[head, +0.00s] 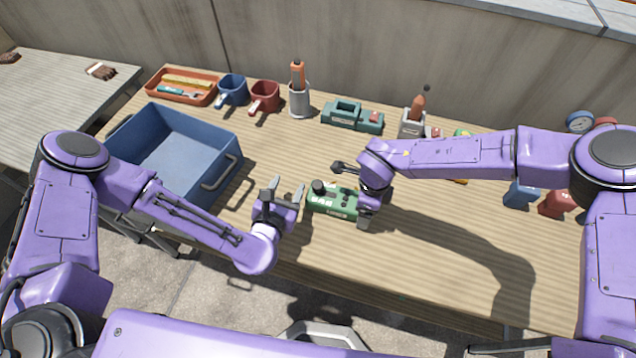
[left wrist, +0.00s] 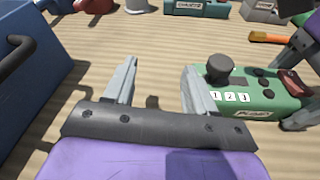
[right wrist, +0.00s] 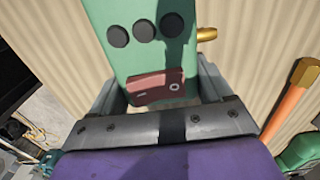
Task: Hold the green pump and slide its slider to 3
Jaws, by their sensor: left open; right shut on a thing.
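The green pump (head: 330,203) lies on the table in front of me. It also shows in the left wrist view (left wrist: 262,103), with labels 1, 2 and 3 along its near top edge. Its dark slider knob (left wrist: 219,68) stands at the 1 end of the row. My right gripper (head: 352,196) is shut across the pump's right end. In the right wrist view its fingers flank the pump (right wrist: 127,62), near a dull red part and dark round buttons. My left gripper (head: 287,188) is open and empty, just left of the pump, its fingertips apart from the knob.
A blue bin (head: 228,152) stands left of my left gripper. Behind are an orange tray (head: 155,91), blue mug (head: 232,90), red mug (head: 264,97), a metal holder (head: 299,101) and a teal device (head: 345,119). Blue and red items sit at right. The front right table is clear.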

